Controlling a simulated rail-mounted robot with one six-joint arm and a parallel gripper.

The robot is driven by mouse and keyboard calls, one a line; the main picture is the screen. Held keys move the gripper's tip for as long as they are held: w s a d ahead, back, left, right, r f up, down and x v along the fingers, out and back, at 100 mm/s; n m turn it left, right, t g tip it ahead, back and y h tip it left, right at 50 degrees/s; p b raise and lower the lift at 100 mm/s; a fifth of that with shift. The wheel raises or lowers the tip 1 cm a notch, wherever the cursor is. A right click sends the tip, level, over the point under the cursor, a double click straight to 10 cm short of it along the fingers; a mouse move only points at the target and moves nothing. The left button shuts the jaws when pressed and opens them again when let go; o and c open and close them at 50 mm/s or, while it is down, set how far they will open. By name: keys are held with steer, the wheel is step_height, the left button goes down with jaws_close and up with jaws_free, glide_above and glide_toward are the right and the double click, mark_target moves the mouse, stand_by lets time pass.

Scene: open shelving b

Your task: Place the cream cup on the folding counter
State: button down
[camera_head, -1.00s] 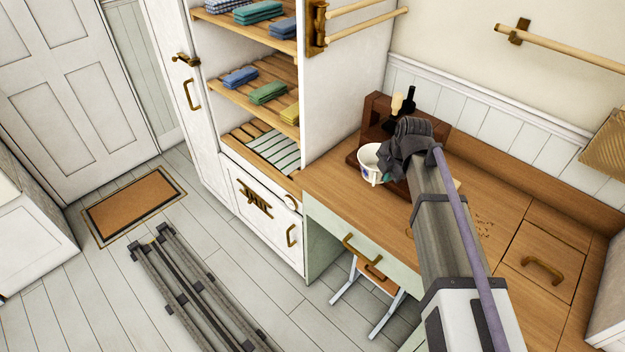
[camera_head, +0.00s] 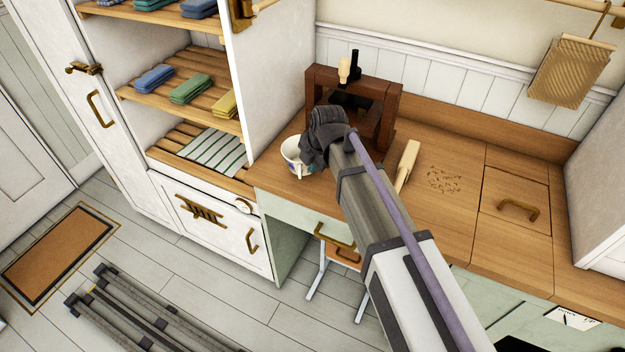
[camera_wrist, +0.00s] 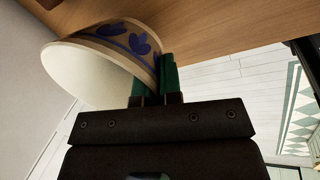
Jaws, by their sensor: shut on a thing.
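The cream cup (camera_head: 292,155) has blue leaf-like decoration and shows at the left end of the wooden counter (camera_head: 440,215) in the head view. In the wrist view the cup (camera_wrist: 95,70) appears tilted, its open mouth facing left. My gripper (camera_wrist: 152,80) is shut on the cup's wall near the rim, with green fingers. I cannot tell whether the cup touches the counter, or which part of the counter folds.
A dark wooden press-like stand (camera_head: 385,100) is close behind my wrist. A pale wooden tool (camera_head: 407,165) and scattered brown bits (camera_head: 455,180) lie on the counter. A hatch with a brass handle (camera_head: 518,210) is at right. Shelves with folded cloths (camera_head: 190,88) stand left.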

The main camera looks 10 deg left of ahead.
step_height(320, 180, down, 4)
steer(key=b, duration=0.3)
steer(key=shift+r, duration=0.3)
steer(key=shift+f, duration=0.15)
steer(key=c, duration=1.3)
jaws_free()
steer(key=p+v, duration=1.1)
steer(key=v, duration=0.1)
steer(key=shift+p, duration=0.3)
